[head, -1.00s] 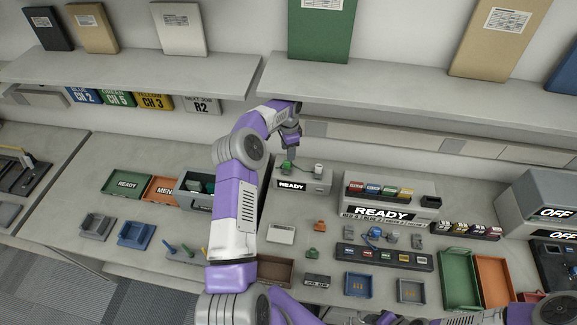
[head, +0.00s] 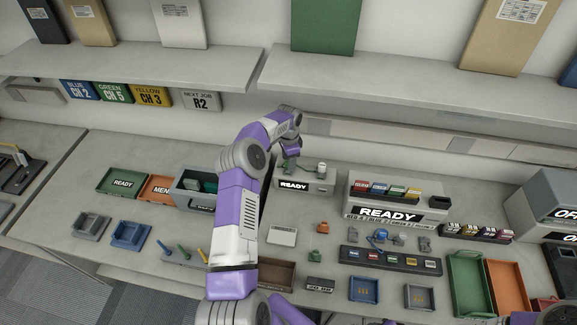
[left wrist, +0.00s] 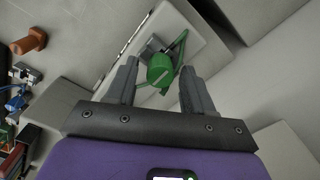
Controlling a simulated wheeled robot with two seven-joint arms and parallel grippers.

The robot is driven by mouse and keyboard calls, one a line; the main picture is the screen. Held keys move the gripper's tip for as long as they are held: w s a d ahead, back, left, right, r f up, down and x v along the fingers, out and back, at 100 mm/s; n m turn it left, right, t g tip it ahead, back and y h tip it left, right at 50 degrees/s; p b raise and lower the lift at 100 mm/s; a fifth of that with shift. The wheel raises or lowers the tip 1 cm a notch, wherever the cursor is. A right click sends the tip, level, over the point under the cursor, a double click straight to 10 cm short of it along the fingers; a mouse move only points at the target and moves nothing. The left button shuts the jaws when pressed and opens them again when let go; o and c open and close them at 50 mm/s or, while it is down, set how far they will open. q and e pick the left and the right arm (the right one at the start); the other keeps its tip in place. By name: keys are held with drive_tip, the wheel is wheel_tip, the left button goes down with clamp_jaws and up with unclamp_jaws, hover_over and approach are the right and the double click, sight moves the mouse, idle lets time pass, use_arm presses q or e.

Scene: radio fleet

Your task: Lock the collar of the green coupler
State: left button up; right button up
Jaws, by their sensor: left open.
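The green coupler (left wrist: 159,71) is a round green piece with a pale line on its face, set on a light grey box. In the left wrist view it sits between the two open fingers of my left gripper (left wrist: 157,80), with visible gaps on both sides. Thin green strips spread out beside it. In the head view my left gripper (head: 291,150) is low over the left end of the grey READY box (head: 318,185). The coupler (head: 289,166) shows only as a bit of green there, mostly hidden. My right gripper is out of view.
A white cylinder (head: 321,168) stands on the same box, right of the gripper. A larger READY unit (head: 390,213) with coloured blocks is to the right. The grey shelf (head: 420,92) overhangs behind. A grey bin (head: 196,201) stands at left.

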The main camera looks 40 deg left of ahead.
use_arm(q)
drive_tip(key=c, duration=0.8)
drive_tip(key=m, duration=0.3)
drive_tip(key=shift+f+b, duration=0.1)
drive_tip(key=shift+b, duration=0.25)
drive_tip(key=shift+c, duration=0.2)
drive_tip(key=shift+m, duration=0.8)
drive_tip(key=m, duration=0.4)
drive_tip(key=shift+f, duration=0.1)
drive_tip(key=shift+s+m, duration=0.1)
drive_tip(key=shift+m, duration=0.2)
